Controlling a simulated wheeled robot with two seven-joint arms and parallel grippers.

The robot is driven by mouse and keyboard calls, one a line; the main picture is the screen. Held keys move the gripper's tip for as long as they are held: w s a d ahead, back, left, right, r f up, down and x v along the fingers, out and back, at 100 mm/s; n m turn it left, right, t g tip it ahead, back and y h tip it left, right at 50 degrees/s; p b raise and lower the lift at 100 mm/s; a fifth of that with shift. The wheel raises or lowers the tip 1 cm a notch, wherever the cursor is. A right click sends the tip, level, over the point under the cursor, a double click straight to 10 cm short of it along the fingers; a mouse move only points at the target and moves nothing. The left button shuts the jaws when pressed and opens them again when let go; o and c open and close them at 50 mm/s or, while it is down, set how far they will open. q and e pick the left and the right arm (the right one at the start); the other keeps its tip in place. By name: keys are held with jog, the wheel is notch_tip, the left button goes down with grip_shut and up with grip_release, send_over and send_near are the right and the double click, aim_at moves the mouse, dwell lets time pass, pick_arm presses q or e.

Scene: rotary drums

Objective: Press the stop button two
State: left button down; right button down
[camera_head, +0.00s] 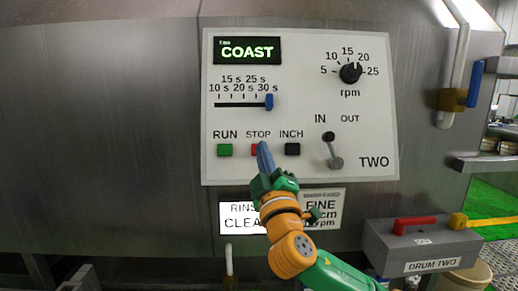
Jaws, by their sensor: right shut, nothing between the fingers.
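A white control panel (300,60) marked TWO is fixed on the grey metal drum housing. Its red stop button (255,149) sits under the STOP label, between the green RUN button (224,150) and the black INCH button (292,149). The panel display (247,51) reads COAST. My right gripper (263,146) is shut and empty. Its blue fingertips point up at the stop button and cover its right part. I cannot tell whether they touch it. My left gripper is not in view.
An IN/OUT lever (333,150), an rpm knob (350,73) and a blue timer slider (269,102) are also on the panel. Bare housing lies left of the panel.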

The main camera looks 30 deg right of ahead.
jog(key=s, duration=0.1)
jog(key=s+a+r, duration=0.1)
jog(key=shift+s+a+p, duration=0.3)
jog(key=shift+s+p, duration=0.05)
dwell(0.5)
